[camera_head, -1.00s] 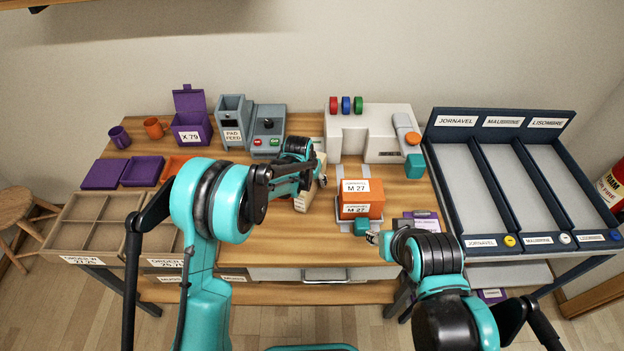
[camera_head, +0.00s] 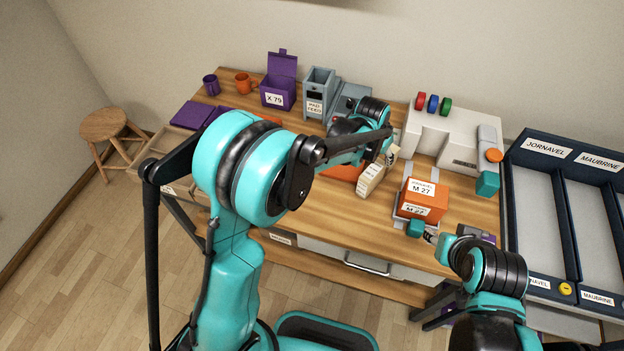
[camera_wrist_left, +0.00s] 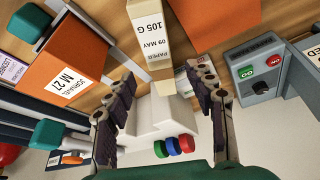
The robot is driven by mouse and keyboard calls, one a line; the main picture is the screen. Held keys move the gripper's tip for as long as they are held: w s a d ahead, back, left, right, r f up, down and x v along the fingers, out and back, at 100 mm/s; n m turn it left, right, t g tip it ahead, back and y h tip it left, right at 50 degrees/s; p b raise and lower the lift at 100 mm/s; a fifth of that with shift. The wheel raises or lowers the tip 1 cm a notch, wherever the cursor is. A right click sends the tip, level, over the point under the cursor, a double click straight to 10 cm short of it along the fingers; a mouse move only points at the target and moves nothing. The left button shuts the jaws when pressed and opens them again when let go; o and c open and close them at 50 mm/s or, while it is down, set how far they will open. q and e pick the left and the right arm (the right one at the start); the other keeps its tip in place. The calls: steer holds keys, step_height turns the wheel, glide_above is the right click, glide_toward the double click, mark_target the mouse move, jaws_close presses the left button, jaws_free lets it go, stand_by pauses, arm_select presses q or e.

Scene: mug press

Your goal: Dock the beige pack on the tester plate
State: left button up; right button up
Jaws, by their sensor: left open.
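The beige pack (camera_head: 371,180) stands on the wooden table, left of the orange M 27 box (camera_head: 428,196). In the left wrist view the pack (camera_wrist_left: 150,40) shows printed text, with its near end between or just beyond the fingertips. My left gripper (camera_wrist_left: 162,78) is open, with a gap to the pack on both sides. In the head view its fingers are mostly hidden by my arm.
A white machine (camera_head: 455,130) with red, blue and green knobs stands behind. The grey pad feed (camera_head: 318,92) and a purple X 79 bin (camera_head: 279,88) stand at the back. Dark blue racks (camera_head: 545,149) are at the right. The table front before the pack is clear.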

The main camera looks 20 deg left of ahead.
arm_select(q)
steer(key=s+a+r+n+t+y, duration=0.1)
steer(key=s+a+r+n, duration=0.1)
steer(key=s+a+r, duration=0.6)
steer(key=s+a+r+n+t, duration=0.1)
steer(key=s+a+r, duration=0.3)
steer(key=s+a, duration=0.5)
arm_select(e)
steer(key=shift+s, duration=0.1)
arm_select(q)
steer(key=s+a+f+n+t, duration=0.1)
steer(key=s+f, duration=0.1)
steer(key=s, duration=0.8)
steer(key=shift+s+a+n+y, duration=0.3)
steer(key=shift+a+n+y, duration=0.05)
steer(key=shift+n+y, duration=0.05)
arm_select(e)
steer(key=o, duration=0.4)
